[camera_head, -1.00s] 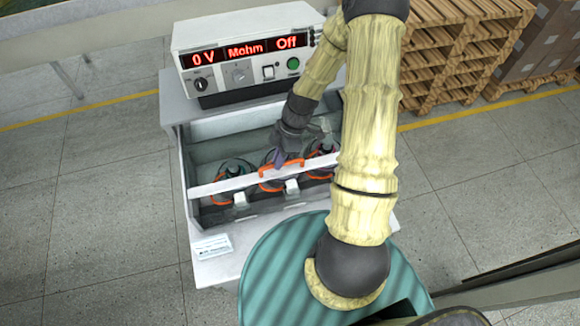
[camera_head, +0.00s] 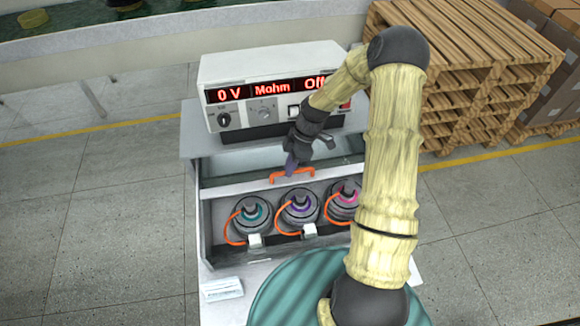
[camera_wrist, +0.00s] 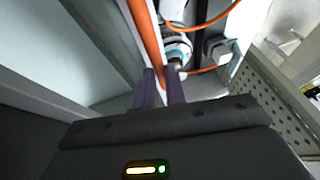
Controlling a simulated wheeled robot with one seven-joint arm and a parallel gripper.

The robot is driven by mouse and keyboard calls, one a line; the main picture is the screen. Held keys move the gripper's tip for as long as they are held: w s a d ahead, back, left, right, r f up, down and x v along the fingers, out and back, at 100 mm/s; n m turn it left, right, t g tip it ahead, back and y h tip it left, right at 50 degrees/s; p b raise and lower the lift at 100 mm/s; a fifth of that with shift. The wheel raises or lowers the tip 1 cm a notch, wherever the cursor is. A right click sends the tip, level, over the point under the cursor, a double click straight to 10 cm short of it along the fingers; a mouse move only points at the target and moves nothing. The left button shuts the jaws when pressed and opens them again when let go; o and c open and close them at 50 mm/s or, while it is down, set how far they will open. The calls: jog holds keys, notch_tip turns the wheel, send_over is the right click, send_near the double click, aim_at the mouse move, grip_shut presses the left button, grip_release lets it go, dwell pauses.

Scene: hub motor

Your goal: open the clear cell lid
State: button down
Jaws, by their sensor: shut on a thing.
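The clear cell lid has a pale front bar (camera_head: 240,188) with an orange handle (camera_head: 293,174). The bar now stands above and behind the motors, so the lid is at least partly raised. Its clear panel is hard to make out. My gripper (camera_head: 291,166) is shut on the orange handle. In the wrist view the handle (camera_wrist: 150,40) runs between the purple fingers of my gripper (camera_wrist: 161,85). Inside the cell (camera_head: 206,235) sit three hub motors with teal (camera_head: 250,216), purple (camera_head: 299,207) and pink (camera_head: 343,200) centres, each with an orange cable.
A tester (camera_head: 265,75) behind the cell reads 0 V, Mohm and Off; my arm covers its right part. A white label card (camera_head: 222,289) lies at the front left. Wooden pallets (camera_head: 470,75) stand at the back right. The floor at left is clear.

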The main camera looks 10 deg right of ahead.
jog(key=c, duration=1.5)
grip_release()
jog(key=shift+o, duration=0.2)
jog(key=shift+r, duration=0.1)
jog(key=b+v, duration=0.3)
jog(key=v, duration=1.4)
jog(key=shift+s+r, duration=0.1)
